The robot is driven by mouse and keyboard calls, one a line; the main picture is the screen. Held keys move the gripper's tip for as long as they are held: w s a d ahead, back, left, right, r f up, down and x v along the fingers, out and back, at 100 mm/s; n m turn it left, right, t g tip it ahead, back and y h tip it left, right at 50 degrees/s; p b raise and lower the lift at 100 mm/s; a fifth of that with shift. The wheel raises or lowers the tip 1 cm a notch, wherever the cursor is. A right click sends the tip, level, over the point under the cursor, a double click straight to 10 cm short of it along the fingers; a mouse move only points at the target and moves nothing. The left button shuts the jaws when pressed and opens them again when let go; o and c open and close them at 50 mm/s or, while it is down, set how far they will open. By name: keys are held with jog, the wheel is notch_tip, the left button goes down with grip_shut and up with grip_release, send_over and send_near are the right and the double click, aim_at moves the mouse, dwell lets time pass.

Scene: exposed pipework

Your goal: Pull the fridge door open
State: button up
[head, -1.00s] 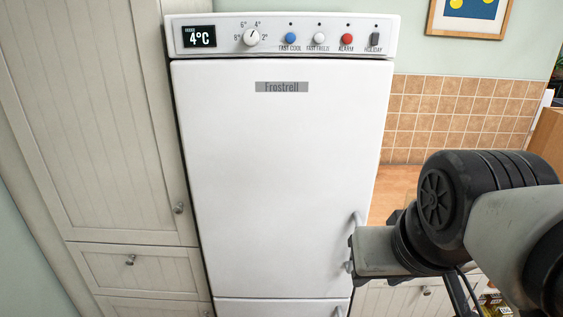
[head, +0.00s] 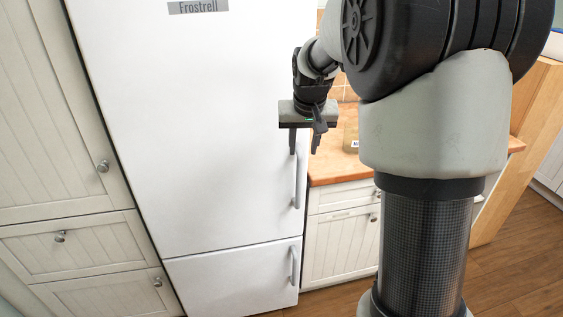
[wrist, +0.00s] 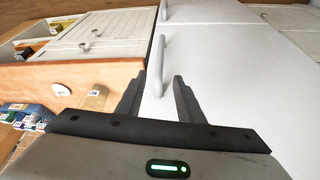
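The white fridge door (head: 190,120) is shut, with a "Frostrell" label near the top of the head view. Its vertical bar handle (head: 297,180) is on the door's right side. My gripper (head: 303,152) points down by the upper end of this handle, its two dark fingers apart and nothing held. In the wrist view the handle (wrist: 160,66) lines up with the gap between the open fingertips (wrist: 159,79). I cannot tell whether the fingers are around the bar or still short of it. The wrist view also shows the fridge door (wrist: 225,75).
A lower door (head: 235,280) with its own handle (head: 293,265) is below. A wooden worktop (head: 333,165) over a cream cabinet (head: 340,245) stands close on the right. Tall cream cabinets (head: 60,110) border the left. A small box (wrist: 95,96) sits on the worktop.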

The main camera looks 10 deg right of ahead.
aim_at(300, 173)
jog(key=x, duration=1.7)
jog(key=shift+s+f, duration=0.1)
jog(key=shift+f, duration=0.05)
grip_shut()
